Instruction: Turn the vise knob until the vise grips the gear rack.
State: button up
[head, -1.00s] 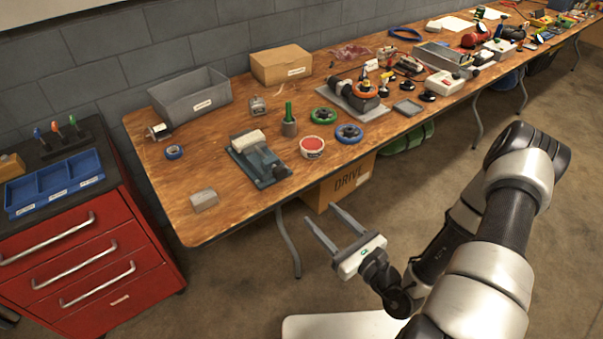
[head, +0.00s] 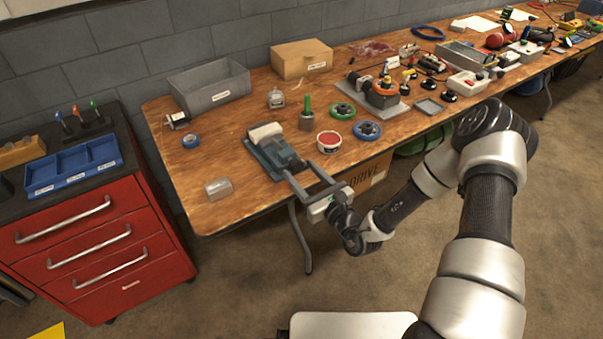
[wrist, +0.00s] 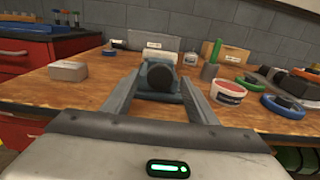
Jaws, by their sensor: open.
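The blue-grey vise (head: 270,158) stands near the front edge of the wooden bench. A pale block, which looks like the gear rack (head: 265,132), sits at its far end; I cannot tell whether the jaws touch it. The round black vise knob (wrist: 160,76) faces me in the wrist view, with the pale block behind it. My gripper (head: 299,168) is open at the bench edge, its fingers pointing at the vise's near end. In the wrist view my gripper (wrist: 160,79) has one finger on each side of the knob, with gaps visible; contact is not visible.
A red-topped tub (head: 328,142) and green-handled piece (head: 307,115) stand right of the vise. A small grey block (head: 218,188) lies to its left, with bare wood between. Blue tape (head: 191,141) and a grey bin (head: 212,92) are farther back. A red drawer cabinet (head: 105,245) stands left.

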jog(key=shift+w+a, duration=0.15)
jog(key=shift+w, duration=0.05)
jog(key=c, duration=1.1)
jog(key=shift+o, duration=0.2)
jog(key=m+p, duration=0.3)
jog(key=m, duration=0.1)
jog(key=shift+r, duration=0.15)
jog(key=m+p, duration=0.2)
jog(key=m, duration=0.3)
jog(key=shift+p, duration=0.4)
jog(key=m+p, duration=0.1)
jog(key=m, duration=0.3)
jog(key=shift+s+a+m+p, duration=0.1)
jog(key=shift+m+p, duration=0.2)
jog(key=shift+m, duration=0.1)
jog(key=m+p, duration=0.1)
jog(key=m, duration=0.4)
